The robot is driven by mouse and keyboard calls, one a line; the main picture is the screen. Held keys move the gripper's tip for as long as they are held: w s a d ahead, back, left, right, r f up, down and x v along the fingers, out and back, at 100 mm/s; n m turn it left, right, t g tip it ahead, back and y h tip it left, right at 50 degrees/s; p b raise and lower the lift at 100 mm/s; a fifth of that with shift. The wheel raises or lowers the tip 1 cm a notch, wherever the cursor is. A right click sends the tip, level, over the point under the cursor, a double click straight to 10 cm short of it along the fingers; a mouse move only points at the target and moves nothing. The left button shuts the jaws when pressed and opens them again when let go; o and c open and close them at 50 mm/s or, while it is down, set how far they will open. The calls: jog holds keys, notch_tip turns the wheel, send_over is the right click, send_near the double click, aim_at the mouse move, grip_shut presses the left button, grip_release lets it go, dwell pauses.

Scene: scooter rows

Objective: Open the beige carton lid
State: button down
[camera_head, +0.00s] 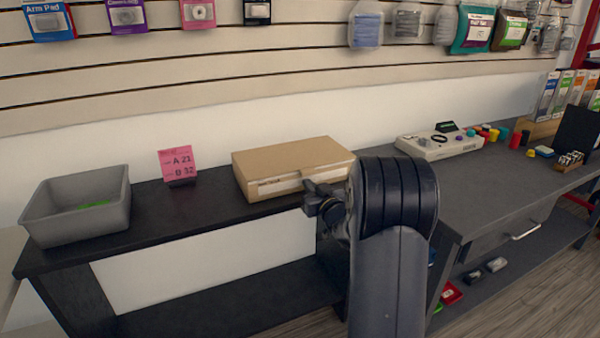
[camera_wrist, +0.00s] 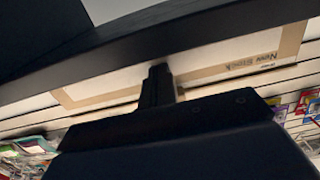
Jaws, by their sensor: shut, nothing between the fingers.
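The beige carton (camera_head: 292,160) sits on the black shelf with its lid flat and closed. A pale label strip runs along its front face. In the wrist view the carton front (camera_wrist: 215,72) appears upside down, with "New Stock" printed on the label. My gripper (camera_head: 310,192) is shut and empty at the carton's front right edge; whether it touches the carton is unclear. In the wrist view its dark fingers (camera_wrist: 158,72) point toward the carton's front and hide part of it.
A grey bin (camera_head: 78,205) with something green inside stands at the shelf's left. A pink sign (camera_head: 177,164) stands between bin and carton. A beige device with knobs (camera_head: 438,143) is on the grey counter at right. The wall behind holds hanging packages.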

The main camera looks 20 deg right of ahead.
aim_at(310, 161)
jog(key=shift+r, duration=0.15)
jog(key=shift+r+p, duration=1.05)
jog(key=shift+r, duration=0.35)
jog(key=r+p, duration=0.3)
jog(key=r, duration=0.1)
jog(key=shift+w+r+p, duration=0.2)
jog(key=shift+r+p, duration=0.15)
jog(key=shift+r, duration=0.15)
dwell(0.3)
jog(key=shift+w+r+p, duration=0.25)
jog(key=shift+r+p, duration=0.75)
jog(key=shift+r, duration=0.2)
jog(key=shift+w+r+p, duration=0.25)
jog(key=shift+r+p, duration=0.75)
jog(key=shift+r, duration=0.15)
